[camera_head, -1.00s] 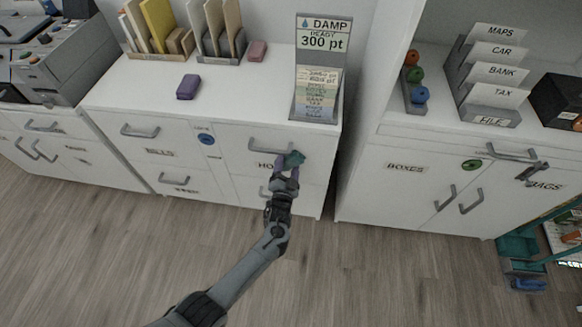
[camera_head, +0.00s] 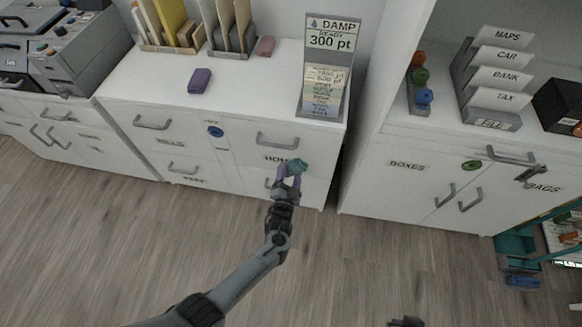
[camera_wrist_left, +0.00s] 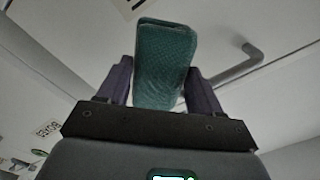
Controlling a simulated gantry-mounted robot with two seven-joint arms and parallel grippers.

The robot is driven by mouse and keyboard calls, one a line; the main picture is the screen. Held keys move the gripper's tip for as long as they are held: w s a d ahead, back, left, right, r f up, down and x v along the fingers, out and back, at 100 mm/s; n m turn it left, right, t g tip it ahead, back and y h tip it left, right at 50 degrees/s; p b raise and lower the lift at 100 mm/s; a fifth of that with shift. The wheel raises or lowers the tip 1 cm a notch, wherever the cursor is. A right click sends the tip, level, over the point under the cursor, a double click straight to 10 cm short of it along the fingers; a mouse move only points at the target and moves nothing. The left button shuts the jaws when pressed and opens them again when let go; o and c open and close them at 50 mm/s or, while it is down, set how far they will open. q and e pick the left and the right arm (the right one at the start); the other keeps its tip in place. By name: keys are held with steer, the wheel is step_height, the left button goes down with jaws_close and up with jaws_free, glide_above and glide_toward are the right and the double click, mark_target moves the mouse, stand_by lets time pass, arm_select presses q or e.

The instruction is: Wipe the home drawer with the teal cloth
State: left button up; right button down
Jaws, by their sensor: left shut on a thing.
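My left gripper (camera_head: 287,180) is shut on the teal cloth (camera_head: 298,166). It holds the cloth in front of the home drawer (camera_head: 255,150), over the right part of its "HO..." label, below the grey handle (camera_head: 277,141). In the left wrist view the teal cloth (camera_wrist_left: 165,62) stands between the two purple fingers, and a grey handle (camera_wrist_left: 240,65) shows to its right. I cannot tell whether the cloth touches the drawer front. A dark part at the bottom edge of the head view may be my right arm; no right gripper fingers show.
A damp sign stand (camera_head: 325,70) and a purple block (camera_head: 200,80) are on the cabinet top. Another cabinet labelled boxes (camera_head: 406,164) stands to the right, past a narrow gap. The wooden floor (camera_head: 120,250) in front is clear.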

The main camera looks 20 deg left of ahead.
arm_select(q)
steer(key=shift+s, duration=0.1)
stand_by(0.3)
steer(key=shift+p+v, duration=0.8)
steer(key=shift+v, duration=0.4)
steer(key=shift+s+d, duration=0.1)
steer(key=shift+s, duration=0.25)
steer(key=shift+f, duration=0.1)
